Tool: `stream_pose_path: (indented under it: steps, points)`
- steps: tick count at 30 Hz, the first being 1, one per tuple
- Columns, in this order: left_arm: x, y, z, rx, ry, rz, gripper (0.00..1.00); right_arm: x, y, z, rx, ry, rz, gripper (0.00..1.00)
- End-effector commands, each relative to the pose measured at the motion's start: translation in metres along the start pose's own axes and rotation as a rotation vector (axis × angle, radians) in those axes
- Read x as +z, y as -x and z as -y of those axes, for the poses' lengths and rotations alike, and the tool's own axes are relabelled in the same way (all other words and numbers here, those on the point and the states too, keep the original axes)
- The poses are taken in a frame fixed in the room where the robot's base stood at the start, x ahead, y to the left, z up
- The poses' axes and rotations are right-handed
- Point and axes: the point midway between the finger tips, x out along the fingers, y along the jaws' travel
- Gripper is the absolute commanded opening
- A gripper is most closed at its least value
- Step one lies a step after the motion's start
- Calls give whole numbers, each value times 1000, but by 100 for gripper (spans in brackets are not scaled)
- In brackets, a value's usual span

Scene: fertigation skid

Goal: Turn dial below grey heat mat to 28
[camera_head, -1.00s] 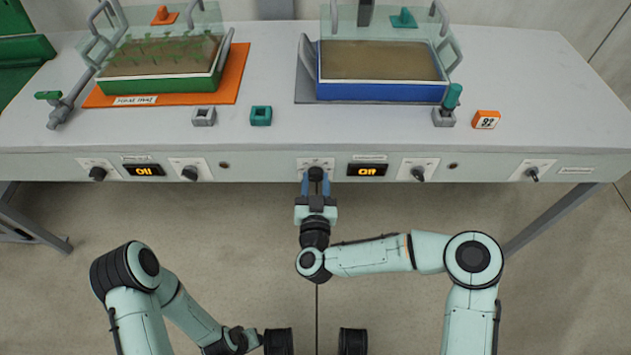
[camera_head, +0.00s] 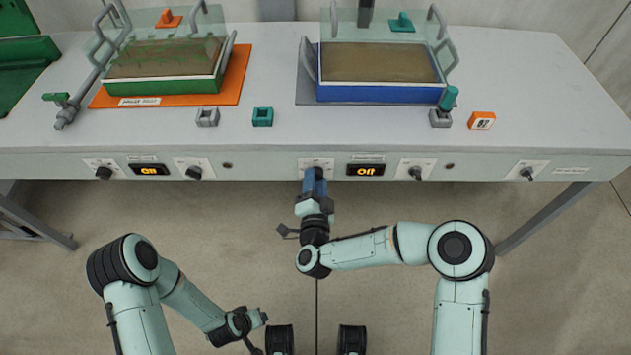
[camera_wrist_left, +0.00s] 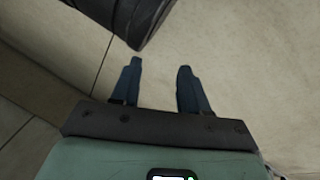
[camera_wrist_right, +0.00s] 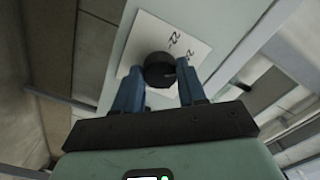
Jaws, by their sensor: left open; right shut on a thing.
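The grey heat mat (camera_head: 305,88) lies on the bench under a blue tray (camera_head: 382,93). My left gripper (camera_wrist_left: 160,68) is open and empty above the floor.
Other dials (camera_head: 416,172) (camera_head: 526,173) (camera_head: 194,172) (camera_head: 104,172) line the front panel. An orange mat (camera_head: 238,75) holds a green tray with seedlings at left. The floor before the bench is clear.

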Motion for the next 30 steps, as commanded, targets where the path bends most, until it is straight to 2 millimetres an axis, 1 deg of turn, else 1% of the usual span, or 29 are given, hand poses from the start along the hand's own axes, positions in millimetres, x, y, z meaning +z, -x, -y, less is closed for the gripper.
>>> stream_pose_path:
  steps: [30]
  points:
    - [27,-18,22,-39,22,86,45,1,1,1,3,-968,5,10]
